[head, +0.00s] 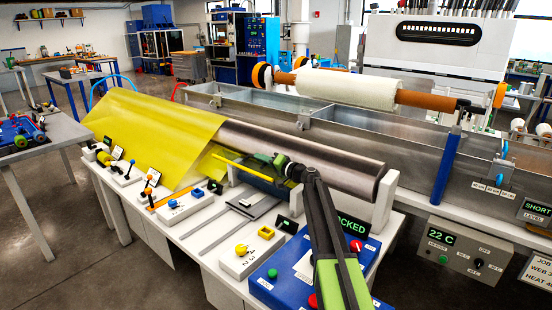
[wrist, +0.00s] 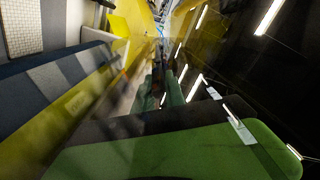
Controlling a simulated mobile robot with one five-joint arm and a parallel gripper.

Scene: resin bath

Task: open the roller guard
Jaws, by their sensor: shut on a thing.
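A yellow bar (head: 243,168) runs along the front of the large dark roller (head: 310,155), over a blue roller (head: 262,182); it looks like the front edge of the roller guard. My gripper (head: 284,168) is at the right end of this bar, shut on it. The wrist view is dim and close; the green fingers (wrist: 172,88) show near its middle, with yellow surfaces beside them. The exact contact is hard to see. A sign (head: 353,225) behind my arm reads "OCKED", its first letter hidden.
A yellow sheet (head: 160,130) slopes down left of the roller. A blue control box (head: 285,275) with buttons is below my arm. Small switch blocks (head: 250,252) line the white table's front. A long metal bath (head: 420,150) with a white roll (head: 350,88) is behind.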

